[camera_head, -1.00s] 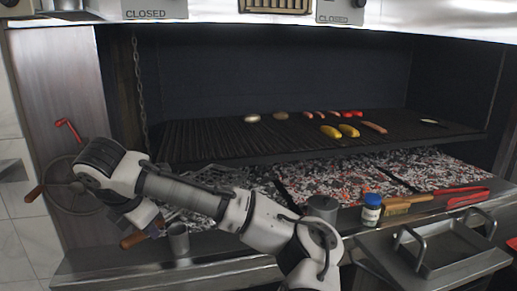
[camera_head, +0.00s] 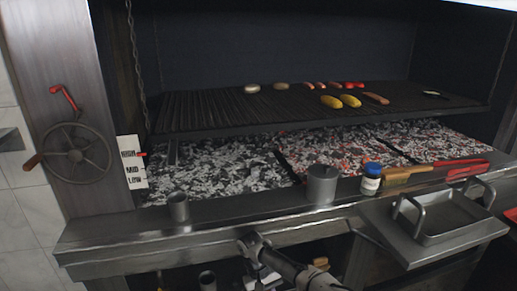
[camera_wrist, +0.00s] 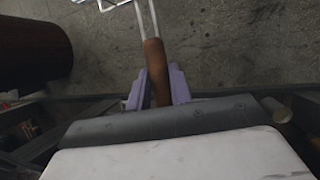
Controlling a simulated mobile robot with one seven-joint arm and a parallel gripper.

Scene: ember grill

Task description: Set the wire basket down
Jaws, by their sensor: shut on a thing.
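The wire basket shows only in part in the wrist view: pale metal wires (camera_wrist: 130,5) at the top edge, running into a brown wooden handle (camera_wrist: 153,60). My gripper (camera_wrist: 157,88) is shut on that handle, with a purple finger on each side. The wires lie over a worn grey surface; I cannot tell whether they touch it. In the head view my arm reaches down below the counter's front edge, and neither the gripper nor the basket can be made out there.
A dark brown round thing (camera_wrist: 35,52) stands left of the handle in the wrist view. Food lies on the grill grate (camera_head: 215,112).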

